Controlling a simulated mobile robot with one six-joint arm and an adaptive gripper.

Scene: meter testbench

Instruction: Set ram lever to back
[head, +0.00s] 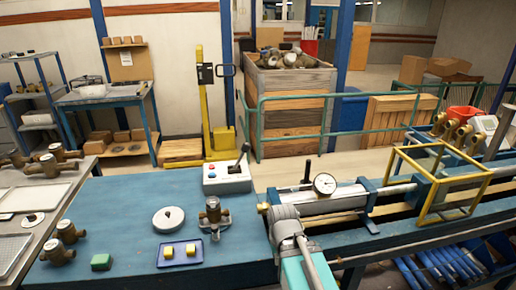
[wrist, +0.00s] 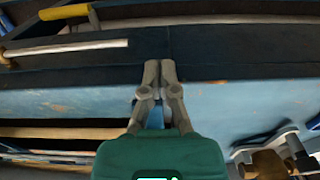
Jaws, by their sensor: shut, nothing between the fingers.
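A white control box (head: 228,180) stands at the back of the blue bench in the head view, with small coloured buttons. A lever (head: 240,160) with a black knob rises from its right side, tilted up to the right. Another short black-topped handle (head: 307,172) stands upright by the gauge; I cannot tell from a label which one is the ram lever. In the wrist view my gripper (wrist: 160,66) is shut and empty, its fingertips together over blue and dark surfaces. No lever shows between or near the fingers there. My teal arm reaches in at the bottom of the head view.
A round gauge (head: 325,184) and a yellow frame (head: 437,184) stand along the bench to the right. A brass meter on a stand (head: 212,211), a white disc (head: 168,219) and a blue tray (head: 158,261) occupy the bench left of my arm.

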